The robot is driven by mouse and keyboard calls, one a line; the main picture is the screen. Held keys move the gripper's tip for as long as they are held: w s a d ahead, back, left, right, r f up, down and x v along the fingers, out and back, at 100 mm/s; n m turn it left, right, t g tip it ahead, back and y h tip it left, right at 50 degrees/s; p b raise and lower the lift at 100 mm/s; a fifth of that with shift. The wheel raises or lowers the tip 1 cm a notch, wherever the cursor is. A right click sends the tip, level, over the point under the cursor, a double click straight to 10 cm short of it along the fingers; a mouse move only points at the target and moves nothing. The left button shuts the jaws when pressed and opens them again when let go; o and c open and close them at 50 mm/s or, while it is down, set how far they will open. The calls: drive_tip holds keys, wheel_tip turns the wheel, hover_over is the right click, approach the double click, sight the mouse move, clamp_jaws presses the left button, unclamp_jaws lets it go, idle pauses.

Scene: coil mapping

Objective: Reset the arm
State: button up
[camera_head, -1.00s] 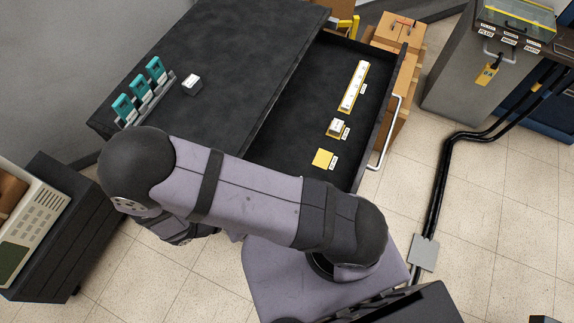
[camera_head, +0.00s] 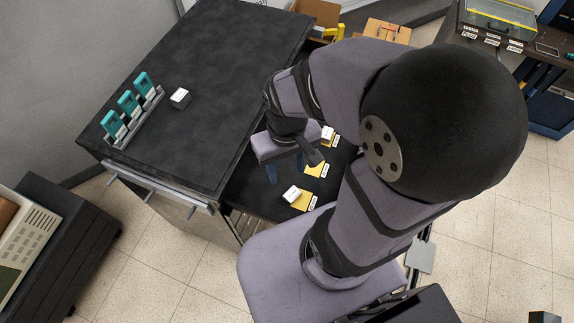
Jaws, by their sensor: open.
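Another white block (camera_head: 327,133) shows beyond my gripper. On the black cabinet top (camera_head: 215,60) are a small white-topped cube (camera_head: 180,98) and a rack with teal devices (camera_head: 130,104).

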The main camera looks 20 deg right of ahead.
idle(0.3)
wheel_tip(320, 180, down, 5)
drive_tip(key=b, duration=0.4)
drive_tip(key=shift+r+b, duration=0.1)
drive_tip(key=shift+b, duration=0.3)
